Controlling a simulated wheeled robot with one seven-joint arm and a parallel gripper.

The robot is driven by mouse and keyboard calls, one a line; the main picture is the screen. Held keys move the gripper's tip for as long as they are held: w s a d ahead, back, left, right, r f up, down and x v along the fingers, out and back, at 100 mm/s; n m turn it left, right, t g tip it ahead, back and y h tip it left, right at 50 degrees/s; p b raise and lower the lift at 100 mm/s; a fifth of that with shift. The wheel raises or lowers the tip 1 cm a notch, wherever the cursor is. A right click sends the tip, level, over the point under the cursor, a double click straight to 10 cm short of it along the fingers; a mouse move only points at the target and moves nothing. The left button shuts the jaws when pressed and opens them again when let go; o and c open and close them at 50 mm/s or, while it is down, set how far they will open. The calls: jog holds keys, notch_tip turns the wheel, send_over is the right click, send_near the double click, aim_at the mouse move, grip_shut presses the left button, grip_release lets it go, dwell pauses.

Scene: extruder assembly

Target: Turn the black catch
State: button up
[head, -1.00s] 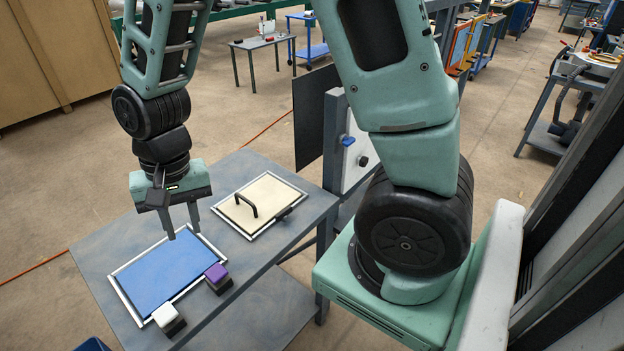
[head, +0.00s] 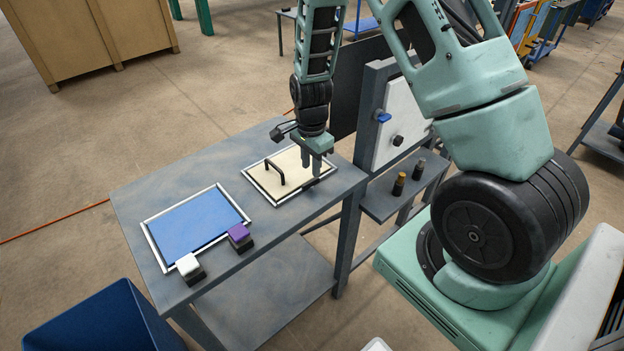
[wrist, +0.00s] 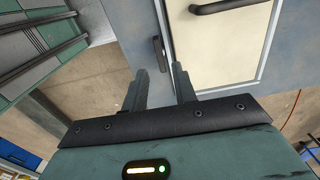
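The black catch (head: 309,184) is a small dark bar at the near edge of a cream panel (head: 286,190) in a white frame on the table. In the wrist view the catch (wrist: 158,54) stands at the frame's edge, just beyond the gap between my fingertips. My gripper (head: 311,172) points down above that edge in the head view. In the wrist view my gripper (wrist: 160,72) is open with nothing between its fingers. In the head view the fingers partly cover the catch's surroundings, and I cannot tell whether they touch it.
A black handle (head: 275,172) rises from the cream panel. A blue panel (head: 198,225) lies to the left, with white (head: 189,265) and purple (head: 239,234) blocks at its edge. An upright white panel (head: 405,115) carries a blue piece and a black knob (head: 397,140).

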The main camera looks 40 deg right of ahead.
aim_at(311, 181)
jog(key=shift+f+b, duration=1.45)
jog(key=shift+f, duration=0.75)
jog(key=shift+a+f, duration=0.1)
jog(key=shift+c, duration=0.3)
grip_shut()
